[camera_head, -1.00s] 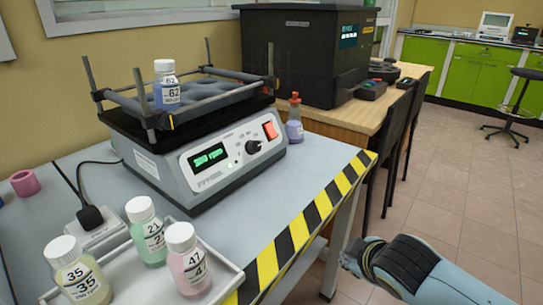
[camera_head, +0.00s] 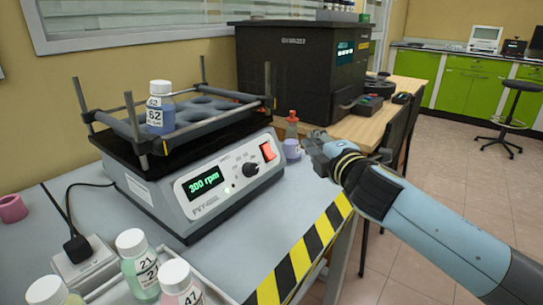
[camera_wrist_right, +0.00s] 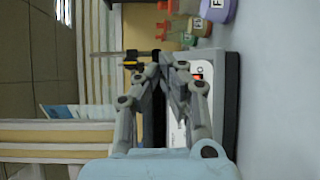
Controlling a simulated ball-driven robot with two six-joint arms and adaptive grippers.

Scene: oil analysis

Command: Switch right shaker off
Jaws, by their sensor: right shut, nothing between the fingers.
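The shaker (camera_head: 185,195) stands on the grey bench with its front panel facing me. Its display reads 300 rpm, and a black knob (camera_head: 250,169) sits beside it. The red rocker switch (camera_head: 267,151) is at the right end of the panel. My left gripper is not in view.
A bottle with a red-brown cap (camera_head: 292,130) stands behind my right gripper. A power socket block (camera_head: 85,265) lies left. A large black machine (camera_head: 295,75) stands behind on a wooden table.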

